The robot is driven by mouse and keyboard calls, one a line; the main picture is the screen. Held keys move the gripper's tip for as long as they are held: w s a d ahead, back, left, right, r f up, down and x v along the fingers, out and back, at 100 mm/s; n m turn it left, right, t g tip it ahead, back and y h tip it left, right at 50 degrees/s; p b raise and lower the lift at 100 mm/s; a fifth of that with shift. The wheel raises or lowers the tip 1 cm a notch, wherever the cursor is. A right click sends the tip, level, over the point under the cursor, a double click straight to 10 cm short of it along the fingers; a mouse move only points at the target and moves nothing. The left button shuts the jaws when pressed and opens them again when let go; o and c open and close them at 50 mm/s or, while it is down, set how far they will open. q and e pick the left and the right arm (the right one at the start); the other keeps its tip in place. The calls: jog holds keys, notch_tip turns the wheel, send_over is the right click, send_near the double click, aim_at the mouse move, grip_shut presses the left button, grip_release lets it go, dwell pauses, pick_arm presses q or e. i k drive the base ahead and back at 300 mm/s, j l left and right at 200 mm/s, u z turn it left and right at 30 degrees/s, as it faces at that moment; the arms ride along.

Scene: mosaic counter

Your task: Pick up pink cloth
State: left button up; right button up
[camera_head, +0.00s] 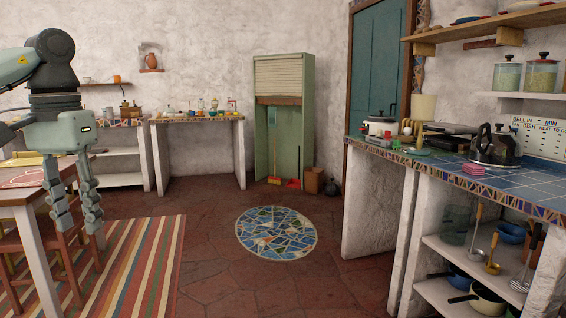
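A small pink folded cloth (473,169) lies on the blue tiled top of the mosaic counter (520,187) at the right, near its front edge and in front of the dark kettle. My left gripper (79,222) hangs at the far left with its fingers pointing down and spread apart. It is empty, above the striped rug and beside a wooden table, far from the cloth. My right gripper is not in view.
A dark kettle (492,146) stands just behind the cloth, and a white pot (381,125) stands farther back. Shelves with pans and ladles sit below the counter. The tiled floor around the round mosaic (277,232) is clear. A table (22,195) stands at left.

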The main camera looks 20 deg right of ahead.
aim_at(472, 169)
jog(key=i+z, duration=0.25)
jog(key=i, duration=0.2)
jog(key=i+j+z, duration=0.15)
jog(key=i+z, duration=0.15)
jog(key=i, duration=0.2)
jog(key=i+j+z, duration=0.25)
jog(key=i, duration=0.2)
jog(key=i+z, duration=0.2)
jog(key=z, duration=0.2)
jog(key=i+z, duration=0.15)
jog(key=z, duration=0.25)
jog(key=i+z, duration=0.2)
jog(key=z, duration=0.2)
jog(key=i+j+z, duration=0.1)
jog(key=z, duration=0.3)
jog(key=i+j+z, duration=0.1)
jog(key=i+z, duration=0.2)
jog(key=i+j+z, duration=0.25)
jog(key=i, duration=0.25)
